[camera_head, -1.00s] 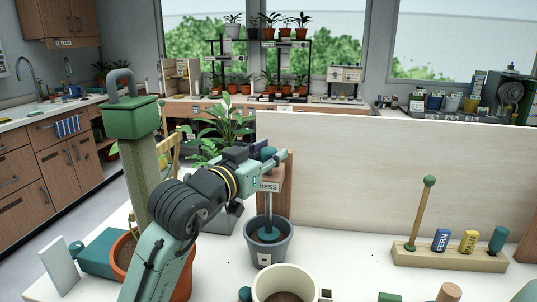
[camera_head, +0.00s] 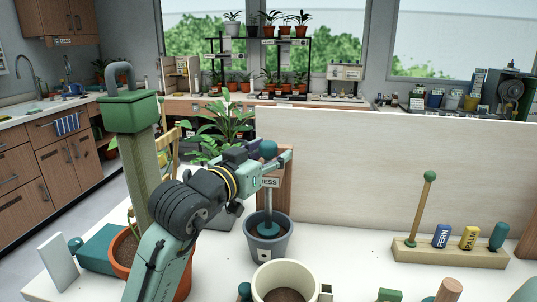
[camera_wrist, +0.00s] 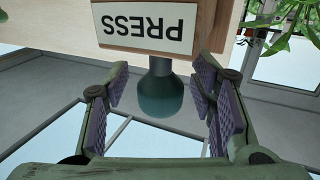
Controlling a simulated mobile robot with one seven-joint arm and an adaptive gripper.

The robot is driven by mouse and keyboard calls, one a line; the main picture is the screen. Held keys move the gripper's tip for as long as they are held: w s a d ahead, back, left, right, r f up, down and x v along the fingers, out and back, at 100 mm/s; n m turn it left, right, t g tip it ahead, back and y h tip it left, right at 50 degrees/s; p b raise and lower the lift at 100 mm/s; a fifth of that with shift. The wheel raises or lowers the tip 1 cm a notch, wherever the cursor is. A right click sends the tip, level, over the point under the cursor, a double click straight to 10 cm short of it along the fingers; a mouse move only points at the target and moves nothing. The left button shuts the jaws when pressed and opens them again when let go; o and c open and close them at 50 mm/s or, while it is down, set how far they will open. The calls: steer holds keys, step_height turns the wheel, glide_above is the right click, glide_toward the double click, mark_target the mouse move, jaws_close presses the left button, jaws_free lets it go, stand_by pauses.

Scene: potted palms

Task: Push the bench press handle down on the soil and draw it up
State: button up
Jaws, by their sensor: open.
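The bench press has a round teal knob (camera_head: 268,149) on top, a PRESS label (camera_head: 269,182) on its wooden post, and a thin rod leading down to a teal disc (camera_head: 268,228). The disc is inside the grey pot (camera_head: 267,246), close to the dark soil; I cannot tell whether it touches. My gripper (camera_head: 284,158) is at knob height, partly overlapping the knob in the head view. In the wrist view the knob (camera_wrist: 160,97) shows between the two spread fingers of my gripper (camera_wrist: 160,112), with gaps on both sides.
A cream mug-like pot (camera_head: 261,284) with soil stands in front of the grey pot. A wooden rack (camera_head: 450,252) with labelled markers stands at right. A terracotta pot (camera_head: 122,255) and a green-topped post (camera_head: 130,112) are at left. A pale panel (camera_head: 400,185) closes off the back.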

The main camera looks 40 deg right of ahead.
steer(key=v, duration=1.2)
